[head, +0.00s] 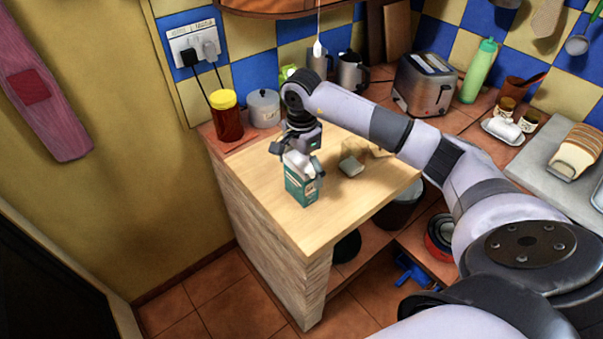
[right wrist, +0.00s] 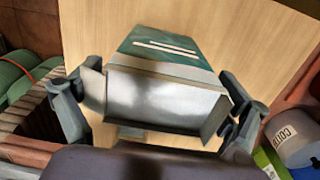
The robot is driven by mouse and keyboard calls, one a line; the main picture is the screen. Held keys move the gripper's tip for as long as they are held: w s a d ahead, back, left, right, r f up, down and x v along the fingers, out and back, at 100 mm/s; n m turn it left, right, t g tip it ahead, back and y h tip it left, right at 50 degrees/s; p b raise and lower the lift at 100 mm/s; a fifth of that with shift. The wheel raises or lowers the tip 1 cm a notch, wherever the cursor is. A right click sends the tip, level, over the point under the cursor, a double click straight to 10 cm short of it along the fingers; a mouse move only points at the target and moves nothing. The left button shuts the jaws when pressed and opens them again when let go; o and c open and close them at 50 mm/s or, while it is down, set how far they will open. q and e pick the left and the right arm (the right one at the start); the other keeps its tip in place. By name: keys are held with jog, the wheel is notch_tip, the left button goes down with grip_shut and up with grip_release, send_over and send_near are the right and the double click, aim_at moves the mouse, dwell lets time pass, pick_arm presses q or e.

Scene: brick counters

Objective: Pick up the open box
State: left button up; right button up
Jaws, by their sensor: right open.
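The open box (head: 297,188) is a small teal carton with a pale open top. It stands upright on the wooden counter top near its front left edge. In the right wrist view the open box (right wrist: 165,48) shows its teal face, white lettering and a silvery inside with raised flaps. My right gripper (head: 298,167) points down over the box top, its fingers apart. In the right wrist view my right gripper (right wrist: 155,112) has one finger on each side of the box. Whether either finger touches it I cannot tell. My left gripper is not in view.
A red jar with a yellow lid (head: 226,115) and a grey canister (head: 263,108) stand behind the box. A small pale block (head: 351,166) lies to its right. A toaster (head: 425,82) stands farther back. Bare wood (head: 258,180) lies left of the box.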

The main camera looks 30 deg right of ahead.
jog(key=shift+f, duration=0.85)
jog(key=shift+c, duration=0.3)
